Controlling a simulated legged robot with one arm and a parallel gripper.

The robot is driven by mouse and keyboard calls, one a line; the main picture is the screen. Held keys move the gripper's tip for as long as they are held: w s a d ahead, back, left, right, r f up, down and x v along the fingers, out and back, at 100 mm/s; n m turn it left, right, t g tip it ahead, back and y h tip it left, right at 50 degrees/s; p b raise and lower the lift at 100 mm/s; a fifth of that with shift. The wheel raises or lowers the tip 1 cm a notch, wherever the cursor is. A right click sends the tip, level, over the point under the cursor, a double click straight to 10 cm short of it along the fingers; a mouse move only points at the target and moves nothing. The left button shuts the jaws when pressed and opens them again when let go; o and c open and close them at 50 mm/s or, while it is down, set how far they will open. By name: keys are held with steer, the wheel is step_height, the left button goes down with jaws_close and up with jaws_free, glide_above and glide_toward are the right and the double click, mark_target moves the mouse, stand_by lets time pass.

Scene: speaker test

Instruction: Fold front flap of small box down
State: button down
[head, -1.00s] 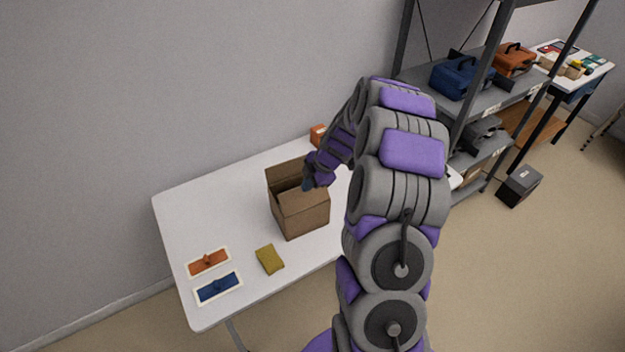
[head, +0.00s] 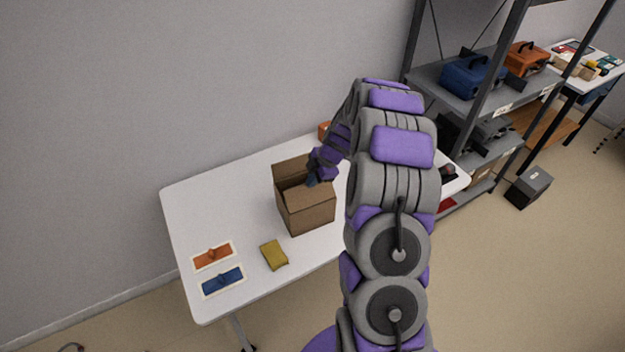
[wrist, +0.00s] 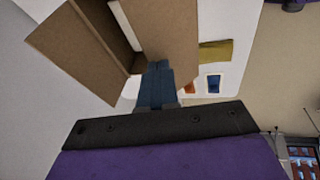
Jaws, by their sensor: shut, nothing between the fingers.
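The small brown cardboard box (head: 308,213) stands upright on the white table. One flap (head: 290,172) stands raised along its back left side in the head view. In the wrist view, a flap (wrist: 78,50) sticks out to the left and a broad cardboard panel (wrist: 168,28) lies to the right, with a narrow dark gap between them. My gripper (head: 312,181) is at the box's top, by the right end of the raised flap. In the wrist view its blue fingers (wrist: 157,82) are together and empty, close to the panel's edge; contact cannot be told.
On the white table (head: 205,205) lie a yellow cloth-like item (head: 274,255), an orange item (head: 212,256) and a blue item (head: 222,281). An orange box (head: 323,130) stands behind. A grey shelf (head: 455,95) with toolboxes is at right.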

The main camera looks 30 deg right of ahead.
steer(key=shift+w+a+f+g+p, duration=0.15)
steer(key=shift+w+f+g+p, duration=0.1)
steer(key=shift+w+g+p, duration=0.25)
steer(key=shift+w+a+f+g+p, duration=0.2)
steer(key=shift+w+g, duration=0.15)
steer(key=shift+g, duration=0.35)
steer(key=shift+w+d+f+m+g, duration=0.25)
steer(key=shift+w+f+m+g, duration=0.05)
steer(key=shift+w+f+g, duration=0.4)
steer(key=shift+w, duration=0.1)
